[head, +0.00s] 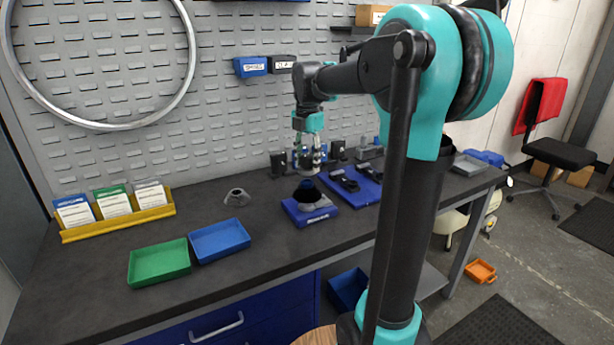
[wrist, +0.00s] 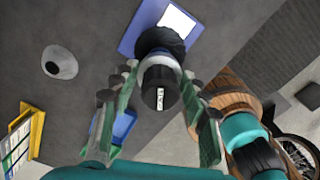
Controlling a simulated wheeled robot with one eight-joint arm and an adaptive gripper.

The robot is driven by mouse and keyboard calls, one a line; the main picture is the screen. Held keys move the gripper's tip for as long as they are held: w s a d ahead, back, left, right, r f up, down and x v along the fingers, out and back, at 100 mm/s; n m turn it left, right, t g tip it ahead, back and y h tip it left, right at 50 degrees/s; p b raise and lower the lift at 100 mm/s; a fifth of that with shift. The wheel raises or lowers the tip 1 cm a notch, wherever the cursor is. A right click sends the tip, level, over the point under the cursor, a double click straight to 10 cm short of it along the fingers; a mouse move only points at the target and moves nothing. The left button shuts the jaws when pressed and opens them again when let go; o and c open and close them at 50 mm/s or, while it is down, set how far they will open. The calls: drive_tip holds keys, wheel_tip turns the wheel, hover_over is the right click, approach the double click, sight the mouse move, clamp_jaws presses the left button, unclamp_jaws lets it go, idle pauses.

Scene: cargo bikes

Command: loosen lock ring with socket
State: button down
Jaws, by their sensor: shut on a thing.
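My gripper (head: 307,168) is above a blue fixture (head: 291,213) on the bench and points down. In the wrist view its fingers (wrist: 158,82) are closed on a dark, round-ended socket (wrist: 160,98) with a small white label. Below it a pale collar and a black toothed disc (wrist: 158,40) show over the blue fixture (wrist: 135,40). In the head view the dark part (head: 308,191) sits on a grey body on the fixture. The lock ring itself cannot be made out clearly. I cannot tell whether the socket touches the part below.
A grey cone-shaped part (head: 237,197) stands left of the fixture. Green (head: 160,263) and blue (head: 220,241) trays lie at the front left, with a yellow card holder (head: 118,222) behind. A blue tool tray (head: 365,193) is close on the fixture's right.

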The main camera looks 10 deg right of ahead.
sight(307, 154)
drive_tip(key=shift+r, duration=1.6)
